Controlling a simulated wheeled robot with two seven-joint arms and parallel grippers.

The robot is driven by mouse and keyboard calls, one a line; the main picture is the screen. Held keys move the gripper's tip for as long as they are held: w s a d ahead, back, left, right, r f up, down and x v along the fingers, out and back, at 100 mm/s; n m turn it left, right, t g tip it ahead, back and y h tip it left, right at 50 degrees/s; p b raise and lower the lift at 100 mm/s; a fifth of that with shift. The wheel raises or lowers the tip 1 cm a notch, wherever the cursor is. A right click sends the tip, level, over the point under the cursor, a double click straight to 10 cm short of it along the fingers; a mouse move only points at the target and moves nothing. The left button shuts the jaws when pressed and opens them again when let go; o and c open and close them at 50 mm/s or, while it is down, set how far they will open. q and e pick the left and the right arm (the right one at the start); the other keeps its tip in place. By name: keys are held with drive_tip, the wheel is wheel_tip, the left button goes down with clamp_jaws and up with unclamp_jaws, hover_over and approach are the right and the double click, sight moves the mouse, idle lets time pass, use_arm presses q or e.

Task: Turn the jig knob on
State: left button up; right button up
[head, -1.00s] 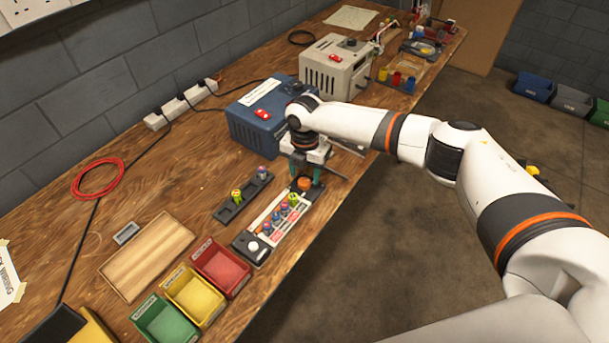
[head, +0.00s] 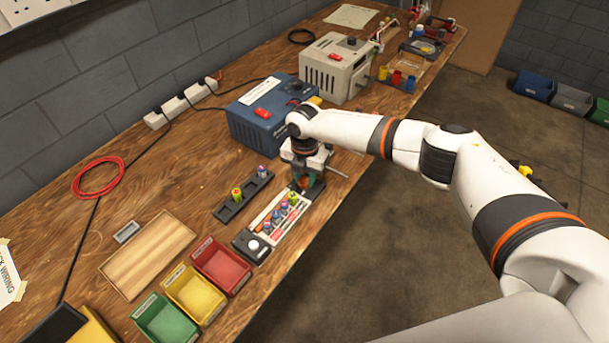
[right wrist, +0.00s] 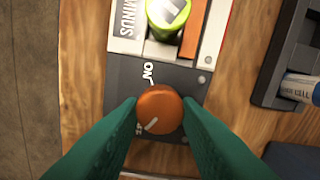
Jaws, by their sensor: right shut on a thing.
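The jig knob (right wrist: 160,104) is round and orange, on the dark end plate of the jig (right wrist: 130,68). In the right wrist view the word ON is printed above it. The knob's white mark points down and left, towards a small label partly hidden by a finger. My right gripper (right wrist: 161,115) has its green fingers shut on the knob from both sides. In the head view the right gripper (head: 307,180) is over the far end of the jig (head: 268,224), and its fingers mostly hide the knob. My left gripper is not in view.
Batteries sit in the jig, and a dark holder (head: 232,209) with more batteries is beside it. Red (head: 240,288), yellow and green bins stand at the near end. A blue charger box (head: 245,134) stands behind the gripper. The bench's front edge is close on the right.

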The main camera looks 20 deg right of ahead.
drive_tip(key=shift+r+m, duration=0.1)
drive_tip(key=shift+m, duration=0.2)
drive_tip(key=m+p, duration=0.3)
drive_tip(key=m, duration=0.2)
drive_tip(key=shift+m, duration=0.3)
drive_tip(key=m+p, duration=0.3)
drive_tip(key=m, duration=0.3)
drive_tip(key=m+p, duration=0.2)
drive_tip(key=m, duration=0.4)
drive_tip(key=shift+r+m+p, duration=0.1)
drive_tip(key=shift+m+p, duration=0.95)
drive_tip(key=shift+m, duration=1.85)
drive_tip(key=o, duration=1)
drive_tip(key=shift+c, duration=0.2)
drive_tip(key=shift+s, duration=0.1)
